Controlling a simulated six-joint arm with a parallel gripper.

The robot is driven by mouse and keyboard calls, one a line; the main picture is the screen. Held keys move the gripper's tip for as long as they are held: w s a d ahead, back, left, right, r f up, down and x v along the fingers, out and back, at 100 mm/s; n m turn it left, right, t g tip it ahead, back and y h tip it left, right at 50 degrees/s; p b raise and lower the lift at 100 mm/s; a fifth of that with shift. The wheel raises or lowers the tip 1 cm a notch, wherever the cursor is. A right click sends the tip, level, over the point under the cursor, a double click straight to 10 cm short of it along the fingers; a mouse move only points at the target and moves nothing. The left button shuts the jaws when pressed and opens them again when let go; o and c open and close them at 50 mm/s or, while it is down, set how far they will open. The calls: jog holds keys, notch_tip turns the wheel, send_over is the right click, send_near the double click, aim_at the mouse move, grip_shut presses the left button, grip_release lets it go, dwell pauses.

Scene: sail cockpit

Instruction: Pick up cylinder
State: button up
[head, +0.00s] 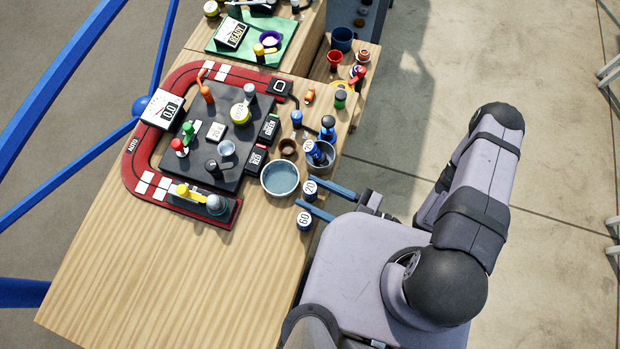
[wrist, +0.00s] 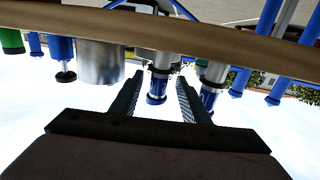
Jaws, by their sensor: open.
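Weight-like cylinders with white, numbered tops stand along the table's right edge; which one the task means is not marked. The cylinder marked 20 (head: 310,186) stands upright between the fingertips of my open gripper (head: 311,192). In the wrist view, which looks upside down, this silver and blue cylinder (wrist: 158,84) shows between the two dark fingers of my gripper (wrist: 159,78), with a gap on each side. The cylinder marked 60 (head: 304,219) stands just outside one finger; it also shows in the wrist view (wrist: 211,88). Whether the fingers touch anything cannot be told.
A round grey pan (head: 281,193) stands close to the fingers. A metal cup (head: 325,164) holds another numbered blue piece (head: 312,149). The near table is clear.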

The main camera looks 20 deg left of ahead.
jog(key=shift+a, duration=0.1)
jog(key=shift+w+a+r+p, duration=0.1)
jog(key=shift+a+r+p, duration=0.05)
jog(key=shift+a+p, duration=0.5)
jog(key=shift+w+a+r+p, duration=0.1)
jog(key=shift+a+p, duration=0.4)
jog(key=shift+a, duration=0.15)
jog(key=shift+w+a+f+p, duration=0.15)
jog(key=shift+a+p, duration=0.1)
jog(key=shift+a, duration=0.35)
jog(key=shift+w+a+r+p, duration=0.1)
jog(key=shift+w+a+p, duration=0.1)
jog(key=shift+a, duration=0.35)
jog(key=shift+f, duration=0.1)
grip_shut()
